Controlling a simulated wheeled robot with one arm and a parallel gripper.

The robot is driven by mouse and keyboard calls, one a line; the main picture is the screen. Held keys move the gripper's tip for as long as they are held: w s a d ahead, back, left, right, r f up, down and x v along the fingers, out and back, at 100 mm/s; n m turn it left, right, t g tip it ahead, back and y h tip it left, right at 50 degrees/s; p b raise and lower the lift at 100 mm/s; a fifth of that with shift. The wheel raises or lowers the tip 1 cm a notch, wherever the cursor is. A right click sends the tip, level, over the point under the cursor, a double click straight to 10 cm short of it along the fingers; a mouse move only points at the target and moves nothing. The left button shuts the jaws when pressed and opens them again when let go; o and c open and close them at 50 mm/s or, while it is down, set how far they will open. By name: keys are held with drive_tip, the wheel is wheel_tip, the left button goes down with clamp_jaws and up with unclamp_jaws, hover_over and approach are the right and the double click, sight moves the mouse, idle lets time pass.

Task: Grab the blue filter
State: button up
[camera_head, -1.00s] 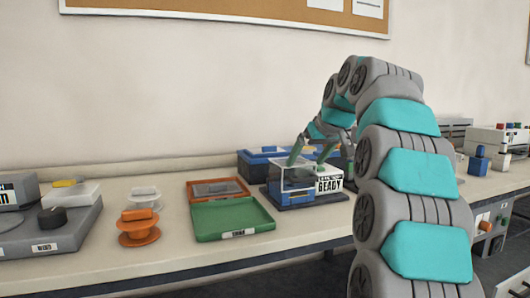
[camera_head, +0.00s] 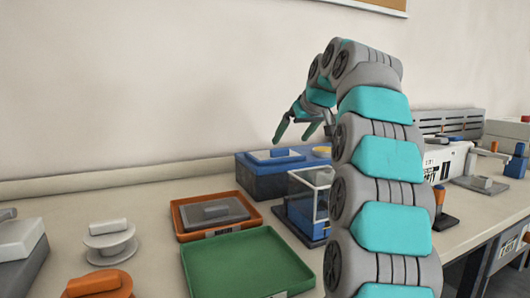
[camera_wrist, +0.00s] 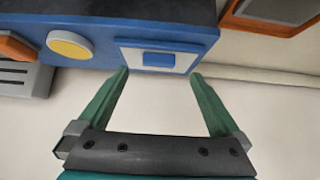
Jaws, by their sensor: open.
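A small blue block on a white plate (camera_head: 275,156) sits on top of a dark blue box (camera_head: 262,180) at the back of the bench; it appears to be the blue filter. In the wrist view the blue block (camera_wrist: 158,60) lies on its white plate, just beyond and between the fingertips. My gripper (camera_head: 294,140) is open and empty, its green fingers pointing down above the blue box. It also shows in the wrist view (camera_wrist: 160,74), with a gap between its fingers. No contact with the block is visible.
A yellow disc (camera_head: 322,151) shares the box top. A clear-walled case (camera_head: 308,200) stands in front, partly behind my arm. An orange tray (camera_head: 212,214) and a green tray (camera_head: 245,262) lie to the left. The wall rises close behind the box.

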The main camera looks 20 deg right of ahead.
sight(281, 149)
drive_tip(key=shift+w+r+p+x, duration=0.15)
drive_tip(key=shift+x, duration=1.25)
drive_tip(key=shift+w+r+p+x, duration=0.1)
drive_tip(key=shift+p+x, duration=0.05)
drive_tip(key=shift+x, duration=1.25)
drive_tip(key=shift+w+r+p+x, duration=0.15)
drive_tip(key=shift+x, duration=1.2)
drive_tip(key=shift+d, duration=0.1)
drive_tip(key=c, duration=1.4)
drive_tip(key=shift+o, duration=0.2)
drive_tip(key=shift+r, duration=0.1)
